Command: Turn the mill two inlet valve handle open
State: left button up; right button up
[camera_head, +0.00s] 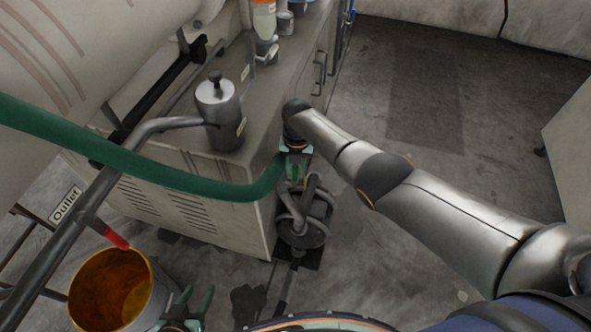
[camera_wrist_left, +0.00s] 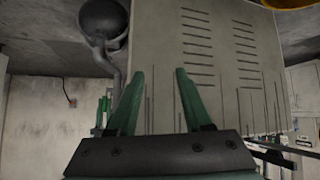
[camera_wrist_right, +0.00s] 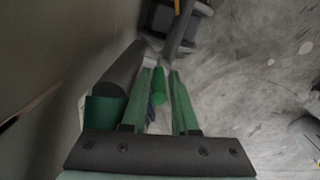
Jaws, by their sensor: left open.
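A green handle (camera_wrist_right: 158,87) shows in the right wrist view, between the fingers of my right gripper (camera_wrist_right: 161,75). The fingers stand part way apart, with a gap visible on the handle's right side; I cannot tell whether they touch it. In the head view my right gripper (camera_head: 296,165) points down beside the cabinet corner, above a grey pump-like unit (camera_head: 302,235); my arm hides part of this spot. I cannot read any label naming the valve. My left gripper (camera_head: 188,305) is open and empty, low beside the bucket; its spread fingers show in the left wrist view (camera_wrist_left: 158,75).
A green hose (camera_head: 150,170) crosses to the cabinet corner. A bucket with orange-brown contents (camera_head: 150,300) stands under a pipe with a red-tipped handle (camera_head: 116,240), near an "Outlet" sign (camera_head: 66,204). A metal canister (camera_head: 220,115) stands on the cabinet (camera_head: 180,200). Floor at right is clear.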

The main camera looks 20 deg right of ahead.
jog(key=shift+o, duration=1.6)
pick_arm(q)
jog(key=shift+s+a+f, duration=0.1)
pick_arm(e)
notch_tip(320, 180, up, 6)
jog(key=p, duration=0.4)
jog(key=shift+r, duration=0.15)
notch_tip(320, 180, up, 5)
jog(key=shift+d+r+p, duration=0.1)
jog(key=shift+p, duration=0.45)
jog(key=shift+r, duration=0.5)
pick_arm(q)
jog(key=r, duration=0.2)
jog(key=a+r, duration=0.1)
jog(key=r, duration=0.1)
jog(key=shift+s+a, duration=0.1)
jog(key=shift+s, duration=0.3)
